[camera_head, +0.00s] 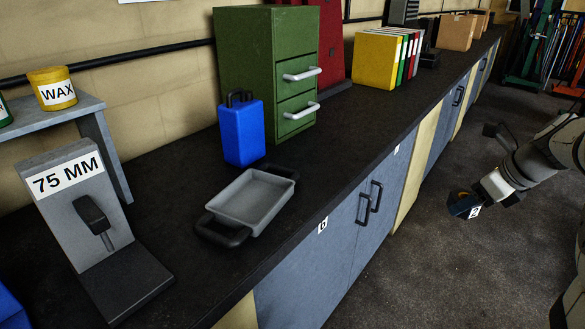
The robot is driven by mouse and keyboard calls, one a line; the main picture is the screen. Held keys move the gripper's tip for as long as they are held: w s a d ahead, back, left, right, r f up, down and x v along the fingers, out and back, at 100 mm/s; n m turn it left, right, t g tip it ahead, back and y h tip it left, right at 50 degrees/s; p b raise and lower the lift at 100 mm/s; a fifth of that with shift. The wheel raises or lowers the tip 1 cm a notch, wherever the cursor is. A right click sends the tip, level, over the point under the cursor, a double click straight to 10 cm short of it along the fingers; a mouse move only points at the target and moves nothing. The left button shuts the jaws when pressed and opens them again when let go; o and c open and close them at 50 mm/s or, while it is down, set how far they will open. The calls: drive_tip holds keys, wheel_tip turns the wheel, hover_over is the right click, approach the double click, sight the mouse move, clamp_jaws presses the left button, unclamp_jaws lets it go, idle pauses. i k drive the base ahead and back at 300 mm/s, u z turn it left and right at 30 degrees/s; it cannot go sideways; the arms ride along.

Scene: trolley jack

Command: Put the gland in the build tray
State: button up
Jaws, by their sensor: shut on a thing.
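The build tray (250,198), a shallow grey tray with two black handles, stands empty on the dark worktop near its front edge. My gripper (466,205) is at the right of the view, out over the floor in front of the cabinets and well apart from the tray. It is shut on a small dark piece, taken as the gland (461,207), with dark blue and a little orange showing. A white label with a 2 shows beside it. The piece's shape is too small and partly hidden to make out.
A blue handled block (242,132) and a green drawer cabinet (265,75) stand behind the tray. A grey 75 MM stand (75,205) is at left, with a yellow WAX tin (52,88) on a shelf. Coloured binders (385,57) stand farther along. The worktop right of the tray is clear.

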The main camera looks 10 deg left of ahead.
sight(254, 204)
drive_tip(key=z, duration=0.05)
drive_tip(key=i, duration=0.75)
drive_tip(key=u, duration=1.85)
drive_tip(key=k, duration=0.95)
drive_tip(key=u, duration=0.2)
drive_tip(key=i, duration=0.95)
drive_tip(key=z, duration=0.05)
